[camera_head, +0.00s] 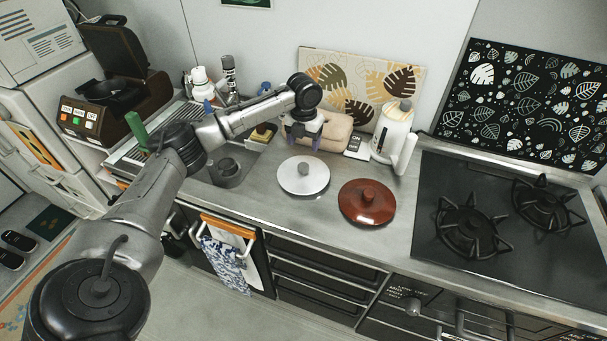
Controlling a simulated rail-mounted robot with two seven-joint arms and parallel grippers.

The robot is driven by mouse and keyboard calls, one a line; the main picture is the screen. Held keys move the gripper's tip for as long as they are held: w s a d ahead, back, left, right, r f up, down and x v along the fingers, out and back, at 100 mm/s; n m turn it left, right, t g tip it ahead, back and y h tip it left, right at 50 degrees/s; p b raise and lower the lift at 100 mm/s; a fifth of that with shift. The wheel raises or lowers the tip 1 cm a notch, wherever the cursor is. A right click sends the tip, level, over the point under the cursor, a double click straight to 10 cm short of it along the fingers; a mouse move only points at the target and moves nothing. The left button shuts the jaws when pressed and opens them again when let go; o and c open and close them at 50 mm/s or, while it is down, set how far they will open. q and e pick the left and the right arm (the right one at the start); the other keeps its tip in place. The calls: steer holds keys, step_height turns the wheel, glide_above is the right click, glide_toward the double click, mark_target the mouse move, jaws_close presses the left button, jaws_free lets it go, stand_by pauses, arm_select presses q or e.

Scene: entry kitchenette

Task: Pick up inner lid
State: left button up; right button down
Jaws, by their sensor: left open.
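Two round lids lie on the steel counter. One is pale, silvery white with a small grey knob (303,176); the other is a glossy red-brown lid with a knob (367,203), to its right and nearer the front edge. I cannot tell for sure which is the inner lid. My left arm reaches in from the left, across the sink side. My left gripper (302,138) points down behind the pale lid, in front of a beige rounded object. It is open and appears apart from both lids. My right gripper is not in view.
A white kettle (392,130) stands right of the gripper. A small white-and-black card or box (357,145) is beside it. The black stove (500,205) is at right. An open brown cooker (115,75) is far left. The counter in front of the pale lid is clear.

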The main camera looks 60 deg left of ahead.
mark_target(303, 166)
arm_select(q)
step_height(303, 166, down, 6)
steer(key=shift+d+r, duration=0.1)
steer(key=shift+f, duration=2.65)
steer(key=shift+c, duration=0.3)
steer(key=c, duration=1)
steer(key=shift+r, duration=0.1)
